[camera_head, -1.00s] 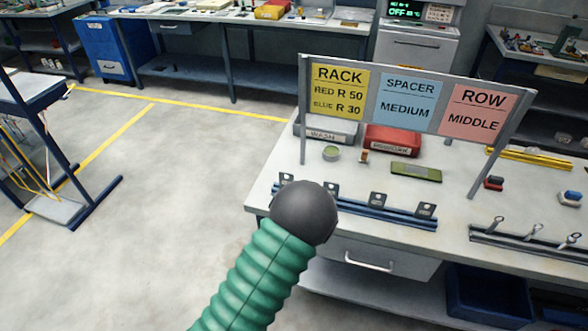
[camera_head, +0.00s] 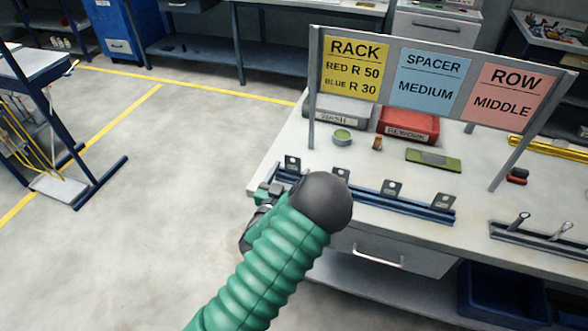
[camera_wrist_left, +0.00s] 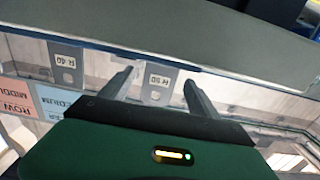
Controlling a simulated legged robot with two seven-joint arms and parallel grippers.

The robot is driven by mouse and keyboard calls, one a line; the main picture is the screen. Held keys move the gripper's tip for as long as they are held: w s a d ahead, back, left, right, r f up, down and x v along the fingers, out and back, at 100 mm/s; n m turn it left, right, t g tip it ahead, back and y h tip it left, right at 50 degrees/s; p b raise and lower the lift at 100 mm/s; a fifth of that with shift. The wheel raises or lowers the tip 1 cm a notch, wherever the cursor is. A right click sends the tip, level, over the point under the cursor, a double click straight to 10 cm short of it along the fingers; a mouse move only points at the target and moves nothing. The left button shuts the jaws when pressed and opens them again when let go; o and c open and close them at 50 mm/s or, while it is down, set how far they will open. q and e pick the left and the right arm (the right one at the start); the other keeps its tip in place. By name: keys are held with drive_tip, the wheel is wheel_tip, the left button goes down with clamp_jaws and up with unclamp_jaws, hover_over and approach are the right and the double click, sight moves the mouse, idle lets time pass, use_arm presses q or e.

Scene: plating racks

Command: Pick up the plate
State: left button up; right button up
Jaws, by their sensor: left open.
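Several small grey plates, each with a hole, stand upright in a row on the blue rack (camera_head: 425,212) at the front edge of the bench. One plate (camera_head: 293,164) is at the left end. In the left wrist view a plate (camera_wrist_left: 158,84) with an inverted label, seemingly R 50, shows between the fingers. Another plate (camera_wrist_left: 66,64), seemingly R 40, is to its left. My left gripper (camera_wrist_left: 158,79) is open, its two fingers apart on either side of the R 50 plate; contact cannot be told. In the head view my green arm hides most of this gripper. My right gripper is not in view.
A sign (camera_head: 430,80) reads rack red R 50, blue R 30, spacer medium, row middle. Behind the rack are a red rework tray (camera_head: 408,124), a grey wash tray (camera_head: 340,113) and a green board (camera_head: 433,160). A second, dark rack (camera_head: 540,240) is at right.

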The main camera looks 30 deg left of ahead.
sight(292, 168)
use_arm(q)
drive_tip(key=shift+w+a, duration=0.25)
drive_tip(key=shift+w, duration=0.15)
drive_tip(key=x, duration=0.4)
drive_tip(key=shift+w+f, duration=0.1)
drive_tip(key=shift+f, duration=0.15)
drive_tip(key=shift+w+d, duration=0.15)
drive_tip(key=shift+w, duration=0.15)
drive_tip(key=shift+s, duration=0.1)
drive_tip(key=shift+c, duration=1)
drive_tip(key=c, duration=0.7)
clamp_jaws()
